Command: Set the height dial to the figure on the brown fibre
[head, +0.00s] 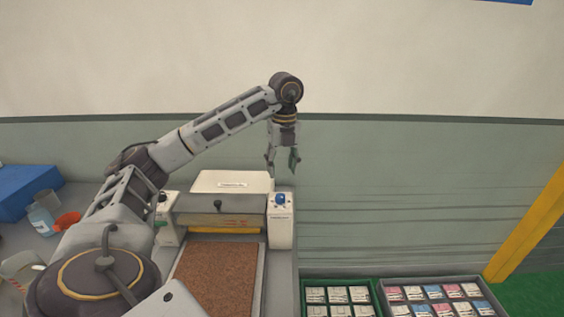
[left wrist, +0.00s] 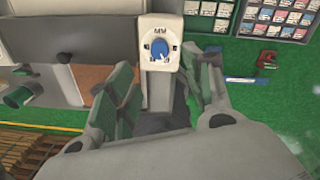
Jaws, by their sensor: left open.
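The height dial is a blue knob (head: 280,198) on top of a white housing (head: 281,229) at the right end of the press-like machine. In the left wrist view the blue dial (left wrist: 159,50) sits on a white plate marked MM; its setting is too small to read. My left gripper (head: 283,165) points down, open and empty, above the dial and apart from it. Its fingers also show in the left wrist view (left wrist: 160,105), with the dial beyond them. The brown fibre (head: 217,272) lies flat in a tray in front of the machine; no figure is legible on it. My right gripper is not seen.
A dark roller bar with a black knob (head: 217,205) crosses the machine. Green (head: 338,285) and grey (head: 440,286) crates of labelled packs stand at right. A blue bin (head: 25,187), bottle (head: 41,219) and orange cup (head: 67,221) stand left. Above the dial is free room.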

